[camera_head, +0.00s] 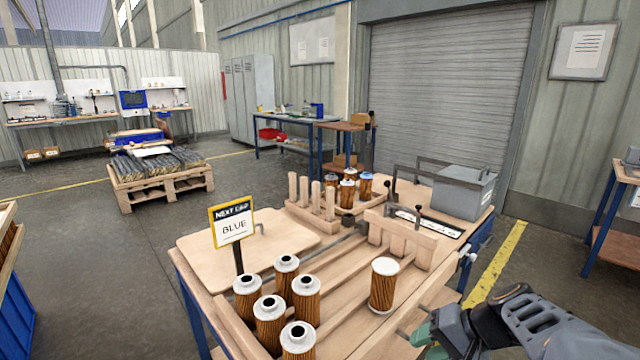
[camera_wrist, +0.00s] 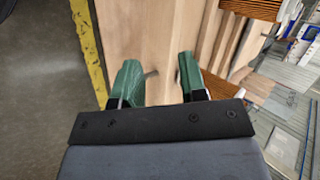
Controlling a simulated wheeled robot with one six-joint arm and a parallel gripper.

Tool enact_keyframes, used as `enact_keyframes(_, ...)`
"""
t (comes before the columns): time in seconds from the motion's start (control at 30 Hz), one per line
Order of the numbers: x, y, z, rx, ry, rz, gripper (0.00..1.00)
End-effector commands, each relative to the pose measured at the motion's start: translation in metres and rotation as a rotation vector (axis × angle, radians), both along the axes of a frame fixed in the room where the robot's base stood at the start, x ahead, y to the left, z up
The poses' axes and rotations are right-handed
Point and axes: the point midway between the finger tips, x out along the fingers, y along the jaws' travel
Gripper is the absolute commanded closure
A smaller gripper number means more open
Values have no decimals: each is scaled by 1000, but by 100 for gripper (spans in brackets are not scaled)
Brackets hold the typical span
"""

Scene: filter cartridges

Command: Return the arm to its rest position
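My gripper (camera_head: 428,340) is at the front right edge of the workbench in the head view, with my arm coming in from the lower right. In the wrist view its two green fingers (camera_wrist: 160,82) stand apart with nothing between them; pale bench wood shows behind. Several pleated brown filter cartridges with pale, holed tops (camera_head: 269,322) stand at the front of the workbench (camera_head: 205,285). One cartridge with a plain white cap (camera_head: 383,285) stands apart to their right, left of my gripper and not touching it.
Wooden pegs (camera_head: 312,200) and a slotted wooden block (camera_head: 400,240) rise mid-bench. More cartridges, some blue-topped (camera_head: 365,185), stand behind. A grey box (camera_head: 464,192) sits back right. Floor right of the bench is open.

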Motion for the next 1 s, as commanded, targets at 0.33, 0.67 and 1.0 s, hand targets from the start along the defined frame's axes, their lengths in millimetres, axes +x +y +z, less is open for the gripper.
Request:
enact_keyframes(0.33, -53, 41, 127, -527, -21, 246, 61)
enact_keyframes(0.67, -65, 46, 178, -763, -152, 337, 61)
enact_keyframes(1.0, -66, 46, 181, -792, -173, 348, 61)
